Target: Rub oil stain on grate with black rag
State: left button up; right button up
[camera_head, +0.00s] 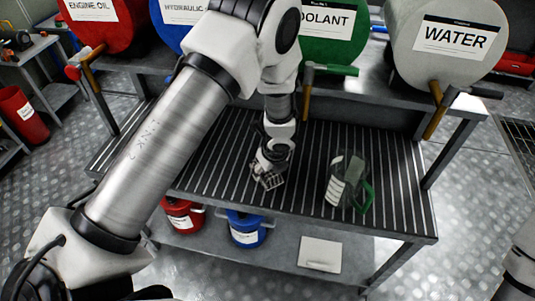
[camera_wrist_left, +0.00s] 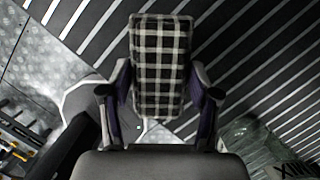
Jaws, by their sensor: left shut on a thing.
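My left gripper (camera_head: 269,165) is over the slatted metal grate (camera_head: 305,190) of the bench, left of its middle. It is shut on the black rag (camera_head: 268,181), a black cloth with white checks. In the left wrist view the rag (camera_wrist_left: 160,65) stands out between the two fingers of the gripper (camera_wrist_left: 160,95), with the grate (camera_wrist_left: 265,50) behind it. The rag is low, at or close to the slats; I cannot tell if it touches. I cannot make out the oil stain. My right gripper is out of view.
A clear jug with a green handle (camera_head: 350,182) stands on the grate to the right of the gripper. Labelled drums, including a water drum (camera_head: 447,42), line the back with taps overhanging. Red (camera_head: 184,215) and blue (camera_head: 246,229) cans sit on the lower shelf.

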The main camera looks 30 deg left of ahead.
pick_arm(q)
notch_tip(320, 180, up, 3)
jog(key=shift+w+d+f+p, duration=0.1)
jog(key=shift+d+p, duration=0.05)
jog(key=shift+p, duration=0.9)
jog(key=shift+r+p, duration=0.3)
jog(key=shift+r, duration=0.1)
